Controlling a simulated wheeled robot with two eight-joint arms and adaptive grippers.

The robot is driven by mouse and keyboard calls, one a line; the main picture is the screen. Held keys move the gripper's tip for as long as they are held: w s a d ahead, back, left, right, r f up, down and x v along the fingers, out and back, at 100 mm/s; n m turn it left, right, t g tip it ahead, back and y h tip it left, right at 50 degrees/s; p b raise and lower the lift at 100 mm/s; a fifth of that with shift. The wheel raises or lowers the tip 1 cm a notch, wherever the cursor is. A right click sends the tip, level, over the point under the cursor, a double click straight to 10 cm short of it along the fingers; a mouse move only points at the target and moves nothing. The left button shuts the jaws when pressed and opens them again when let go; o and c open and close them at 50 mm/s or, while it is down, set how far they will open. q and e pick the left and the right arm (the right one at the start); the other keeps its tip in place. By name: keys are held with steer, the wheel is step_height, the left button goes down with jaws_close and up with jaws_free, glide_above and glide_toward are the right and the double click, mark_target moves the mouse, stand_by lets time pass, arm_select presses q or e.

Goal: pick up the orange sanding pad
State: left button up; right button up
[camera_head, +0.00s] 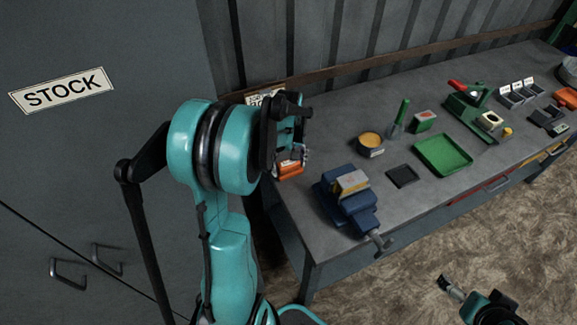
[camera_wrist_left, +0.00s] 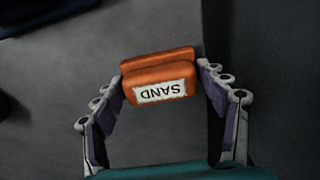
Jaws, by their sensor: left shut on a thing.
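The orange sanding pad (camera_wrist_left: 158,72) is a small orange block with a white label reading SAND, upside down in the left wrist view. My left gripper (camera_wrist_left: 162,82) is shut on it, with one finger against each side. In the head view the pad (camera_head: 290,170) shows at the end of my left arm, near the left end of the workbench, and part of the gripper (camera_head: 291,155) is hidden by the wrist. My right gripper (camera_head: 452,288) shows at the lower right, over the floor; its finger state is too small to tell.
The grey workbench (camera_head: 330,140) holds a blue vise (camera_head: 347,203), a black pad (camera_head: 402,176), a green tray (camera_head: 443,154), a yellow-topped tin (camera_head: 370,142) and a green press (camera_head: 470,105). A grey STOCK cabinet (camera_head: 100,160) stands at left. Brown floor (camera_head: 430,260) is open in front.

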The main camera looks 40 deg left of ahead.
mark_target(289, 163)
arm_select(q)
step_height(289, 163, up, 5)
steer(key=shift+f+p, duration=0.15)
steer(key=shift+p, duration=1)
steer(key=w+d+r+p, duration=0.2)
steer(key=d+r, duration=0.4)
steer(key=d, duration=0.5)
steer(key=shift+d+p, duration=0.25)
steer(key=shift+p, duration=0.4)
steer(key=shift+r, duration=0.1)
